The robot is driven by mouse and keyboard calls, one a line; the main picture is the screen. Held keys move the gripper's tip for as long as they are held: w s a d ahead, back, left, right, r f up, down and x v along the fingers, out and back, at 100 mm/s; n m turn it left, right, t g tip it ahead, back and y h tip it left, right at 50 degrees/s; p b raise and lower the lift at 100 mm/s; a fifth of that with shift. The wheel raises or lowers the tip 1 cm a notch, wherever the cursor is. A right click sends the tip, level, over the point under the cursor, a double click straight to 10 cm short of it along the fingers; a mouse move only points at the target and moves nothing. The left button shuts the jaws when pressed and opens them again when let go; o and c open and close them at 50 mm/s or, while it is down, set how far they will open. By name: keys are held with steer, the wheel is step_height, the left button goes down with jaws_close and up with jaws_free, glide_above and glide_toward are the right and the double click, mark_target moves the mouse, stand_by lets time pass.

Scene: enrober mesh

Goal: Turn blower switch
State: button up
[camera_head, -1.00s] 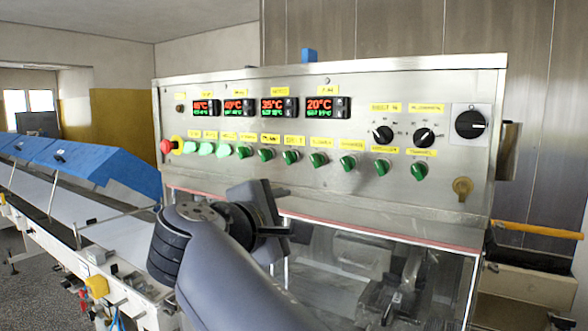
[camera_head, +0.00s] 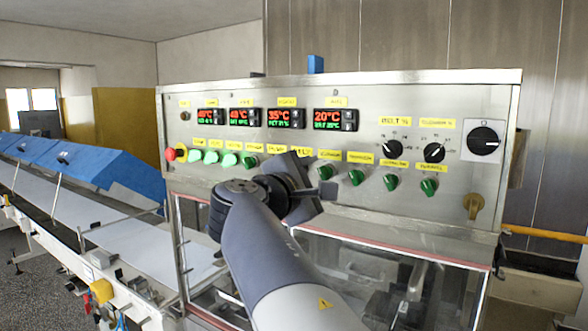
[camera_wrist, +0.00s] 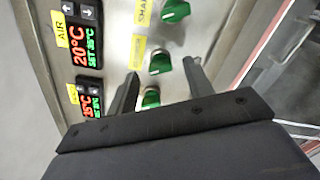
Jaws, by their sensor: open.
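The blower switch (camera_head: 327,171) seems to be the green knob in the row on the steel control panel, under a yellow label too blurred to read surely. In the wrist view a green knob (camera_wrist: 160,63) with a partly readable yellow label, next to the "SHAK…" one, lies between or just beyond my fingertips. My gripper (camera_wrist: 162,69) is open and empty, one finger on each side. In the head view my gripper (camera_head: 320,184) is at the knob row, hiding knobs left of the switch. I cannot tell whether it touches the knob.
Neighbouring green knobs (camera_head: 356,177) sit close on the right. Red digital displays (camera_head: 286,118) and black dials (camera_head: 434,152) are above. A red emergency button (camera_head: 169,154) is at the left end. A clear-windowed hood lies below; a blue-covered conveyor (camera_head: 90,165) stands left.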

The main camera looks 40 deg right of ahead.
mark_target(324, 173)
steer(key=shift+x, duration=1.15)
steer(key=shift+c, duration=0.2)
steer(key=c, duration=1)
steer(key=shift+o, duration=0.2)
